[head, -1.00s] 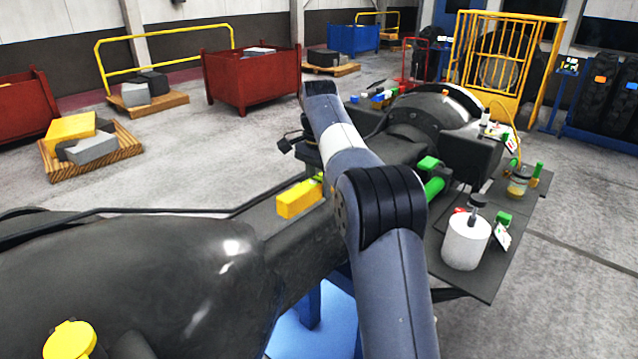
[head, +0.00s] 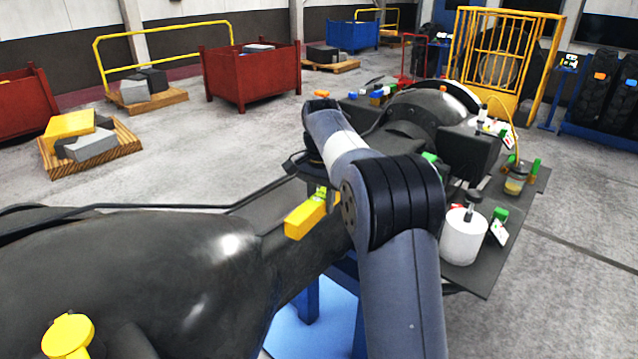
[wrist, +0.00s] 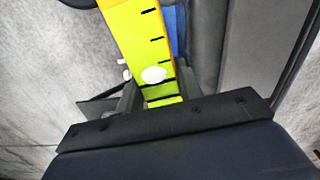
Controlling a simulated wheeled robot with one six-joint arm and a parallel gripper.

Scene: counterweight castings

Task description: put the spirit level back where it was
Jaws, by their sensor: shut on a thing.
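The spirit level (head: 306,216) is a yellow bar with a yellow-green face, in the middle of the head view at the narrow dark beam of the casting. In the wrist view its yellow-green face (wrist: 140,40) shows black tick marks and a white round spot. My gripper (wrist: 158,92) is shut on the level, one dark finger on each side. In the head view my gripper (head: 320,190) is above the level's right end, partly hidden by my arm. I cannot tell whether the level touches the beam.
The large dark casting (head: 130,260) fills the lower left. A side plate (head: 485,275) at the right holds a white canister (head: 463,237), a jar (head: 517,181) and green items. Small coloured blocks (head: 376,95) lie behind my arm. A blue stand (head: 310,315) is below.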

